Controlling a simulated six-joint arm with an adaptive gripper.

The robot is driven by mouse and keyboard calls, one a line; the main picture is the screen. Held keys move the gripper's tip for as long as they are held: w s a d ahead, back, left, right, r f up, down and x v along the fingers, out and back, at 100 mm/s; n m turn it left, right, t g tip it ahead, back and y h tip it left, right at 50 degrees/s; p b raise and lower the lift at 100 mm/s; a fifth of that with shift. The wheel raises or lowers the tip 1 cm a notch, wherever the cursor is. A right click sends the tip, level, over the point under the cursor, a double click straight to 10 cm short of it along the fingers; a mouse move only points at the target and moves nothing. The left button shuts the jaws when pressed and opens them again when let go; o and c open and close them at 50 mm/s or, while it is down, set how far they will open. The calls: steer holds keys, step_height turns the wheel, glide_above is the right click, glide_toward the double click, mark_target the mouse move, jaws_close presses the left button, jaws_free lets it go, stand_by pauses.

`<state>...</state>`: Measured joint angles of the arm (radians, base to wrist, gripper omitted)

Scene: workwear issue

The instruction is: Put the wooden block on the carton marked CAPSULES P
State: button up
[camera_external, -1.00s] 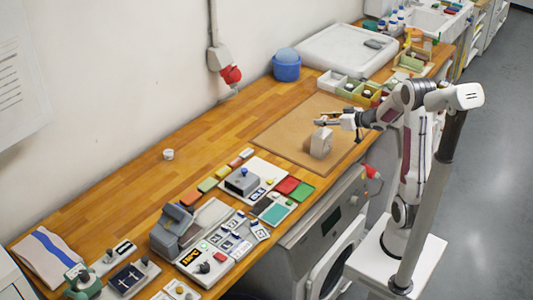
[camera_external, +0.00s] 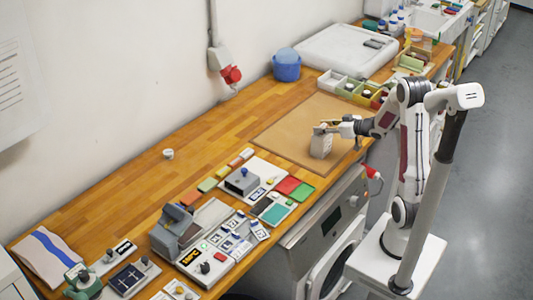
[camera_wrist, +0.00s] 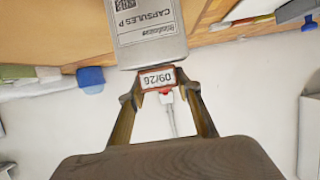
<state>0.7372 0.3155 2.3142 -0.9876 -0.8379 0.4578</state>
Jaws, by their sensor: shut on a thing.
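The carton marked CAPSULES P (camera_external: 321,146) stands upright on the brown mat. In the wrist view the carton (camera_wrist: 148,30) appears upside down at the top, with its grey label facing me. My gripper (camera_external: 322,128) is at the carton's top; its fingers (camera_wrist: 160,88) also show in the wrist view. It is shut on a small reddish-brown block (camera_wrist: 158,78) whose white face reads 09/26, apparently the wooden block. The block is right at the carton's top edge. I cannot tell whether they touch. In the external view the block is not clearly distinguishable.
The brown mat (camera_external: 280,135) is otherwise largely bare. A blue bucket (camera_external: 286,66), open bins (camera_external: 350,88) and a white tray (camera_external: 345,48) stand beyond it. Coloured pads and grey devices (camera_external: 242,181) crowd the bench at nearer left. A red plug (camera_external: 231,75) hangs on the wall.

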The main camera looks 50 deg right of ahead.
steer(key=shift+f, duration=0.1)
steer(key=o, duration=0.9)
steer(key=shift+s+r, duration=0.4)
steer(key=shift+s, duration=0.15)
steer(key=v, duration=1)
steer(key=shift+s, duration=0.35)
steer(key=shift+r, duration=0.25)
